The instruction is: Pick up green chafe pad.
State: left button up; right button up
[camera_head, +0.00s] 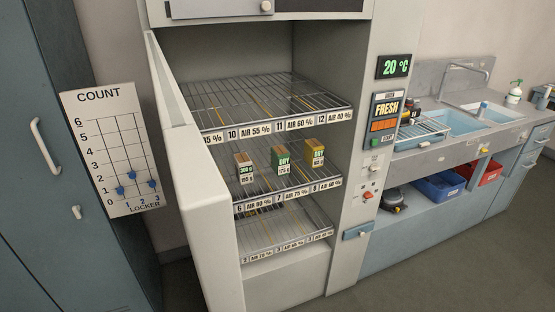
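A small green block (281,160), which looks like the green chafe pad, stands on the middle wire shelf (262,190) of the open cabinet. Its tag reads DRY with a weight figure below. A brown block (243,160) with a green figure on its tag stands to its left. A yellow-orange block (315,152), also tagged DRY, stands to its right. The three are apart from each other, near the shelf's labelled front edge. Neither of my grippers is in view.
The cabinet door (205,220) stands open on the left. Upper (260,95) and lower (275,230) wire shelves look empty. A COUNT board (115,150) hangs by the blue locker (50,200). A sink counter (440,155) is at right, with blue (440,187) and red (488,172) bins below.

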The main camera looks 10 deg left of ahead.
aim_at(280, 157)
jog(key=i+l+u, duration=0.2)
jog(key=l, duration=0.2)
jog(key=i+l+u, duration=0.15)
jog(key=l, duration=0.25)
jog(key=i+l+u, duration=0.2)
jog(key=l, duration=0.2)
jog(key=l+u, duration=0.15)
jog(key=l, duration=0.25)
jog(key=l+u, duration=0.2)
jog(key=l, duration=0.25)
jog(key=i, duration=0.05)
